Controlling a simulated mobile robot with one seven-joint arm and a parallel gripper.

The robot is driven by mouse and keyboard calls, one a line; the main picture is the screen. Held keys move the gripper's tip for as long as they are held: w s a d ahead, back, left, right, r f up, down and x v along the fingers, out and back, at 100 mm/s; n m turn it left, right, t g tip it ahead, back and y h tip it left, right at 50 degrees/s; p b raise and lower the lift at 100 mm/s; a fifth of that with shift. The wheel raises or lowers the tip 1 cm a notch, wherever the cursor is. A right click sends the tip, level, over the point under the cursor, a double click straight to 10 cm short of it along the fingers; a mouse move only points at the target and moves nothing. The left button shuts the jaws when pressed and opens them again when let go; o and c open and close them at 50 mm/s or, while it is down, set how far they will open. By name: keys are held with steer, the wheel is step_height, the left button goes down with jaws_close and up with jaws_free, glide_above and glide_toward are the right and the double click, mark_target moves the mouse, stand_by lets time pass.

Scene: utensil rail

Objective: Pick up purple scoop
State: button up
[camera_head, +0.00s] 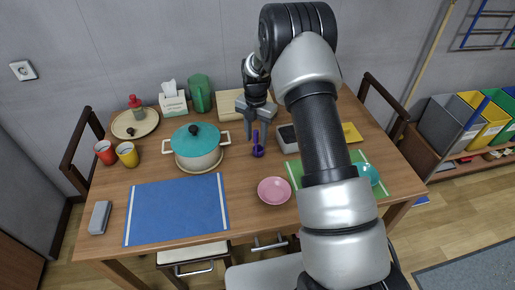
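The purple scoop (258,151) is near the middle of the wooden table, to the right of the pot. Its handle points up and its bowl is at the bottom. My gripper (255,135) is right above it and points down. The two fingers are spread apart, and the top of the scoop's handle shows between or just behind them. I see no finger touching the handle. At this size I cannot tell whether the scoop rests on the table.
A white pot with a teal lid (196,140) stands left of the scoop. A pink bowl (274,190) is in front of it and a grey box (287,138) to its right. Behind is a wooden board (228,103). A blue mat (177,210) lies bare at front left.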

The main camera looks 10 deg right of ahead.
steer(key=shift+r, duration=0.1)
jaws_close()
